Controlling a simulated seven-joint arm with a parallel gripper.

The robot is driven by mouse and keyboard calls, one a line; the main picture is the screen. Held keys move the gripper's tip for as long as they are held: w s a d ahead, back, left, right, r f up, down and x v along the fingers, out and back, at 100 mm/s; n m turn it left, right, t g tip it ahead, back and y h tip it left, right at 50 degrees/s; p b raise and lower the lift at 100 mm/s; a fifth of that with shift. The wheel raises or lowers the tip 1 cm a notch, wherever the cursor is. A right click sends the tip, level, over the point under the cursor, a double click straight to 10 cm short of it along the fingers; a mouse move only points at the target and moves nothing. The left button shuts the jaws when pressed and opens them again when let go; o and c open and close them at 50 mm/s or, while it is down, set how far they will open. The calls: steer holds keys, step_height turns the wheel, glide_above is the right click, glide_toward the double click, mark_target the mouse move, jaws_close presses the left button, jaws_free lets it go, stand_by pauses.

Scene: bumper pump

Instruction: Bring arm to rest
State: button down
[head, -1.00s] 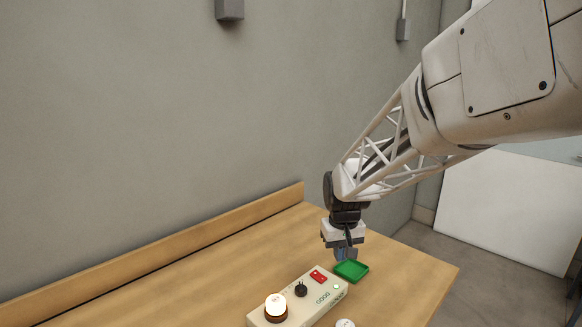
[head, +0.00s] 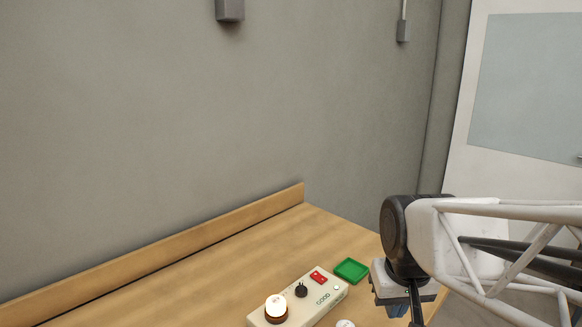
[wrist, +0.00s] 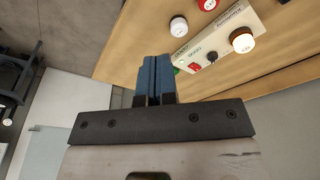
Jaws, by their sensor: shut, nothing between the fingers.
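My gripper is at the lower right in the head view, right of the cream control box, with its fingertips (head: 416,318) low near the table's right edge. In the wrist view its two blue fingers (wrist: 155,75) are pressed together with nothing between them. The cream control box (head: 322,298) has a lit white dome (head: 276,307), a black knob (head: 301,290), a red switch (head: 318,277) and a small glowing light. It also shows in the wrist view (wrist: 222,36). My gripper is apart from the box.
A green tray (head: 351,270) lies behind the box on the wooden table (head: 190,292). A white round button (head: 345,323) sits in front of the box; the wrist view shows a red one (wrist: 208,4) too. A wooden ledge (head: 150,253) runs along the wall.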

steer(key=s, duration=0.7)
steer(key=shift+s+d+f+m, duration=0.15)
steer(key=shift+d+f+m, duration=0.2)
steer(key=shift+d, duration=0.1)
